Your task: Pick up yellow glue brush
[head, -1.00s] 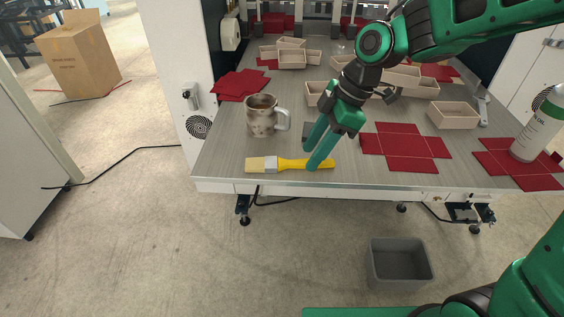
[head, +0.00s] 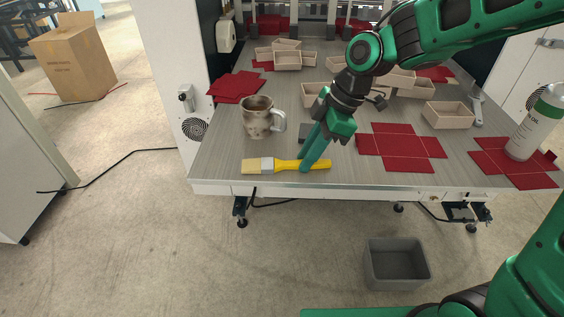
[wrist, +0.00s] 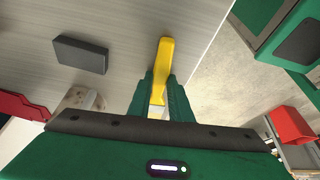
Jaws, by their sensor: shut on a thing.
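The yellow glue brush (head: 284,165) lies near the front edge of the grey table (head: 225,170), its pale bristles to the left and its yellow handle to the right. My gripper (head: 305,165) points down at it, its two green fingers shut on the yellow handle. In the wrist view the brush handle (wrist: 164,65) sticks out between the fingers of my gripper (wrist: 162,90). I cannot tell whether the brush is clear of the table. The bristles are hidden in the wrist view.
A speckled mug (head: 257,118) stands just behind the brush. A dark block (wrist: 81,54) lies near the gripper. Red flat blanks (head: 402,148) lie to the right, with beige boxes (head: 449,115) behind. A bottle (head: 537,123) stands far right. A grey bin (head: 397,262) is on the floor.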

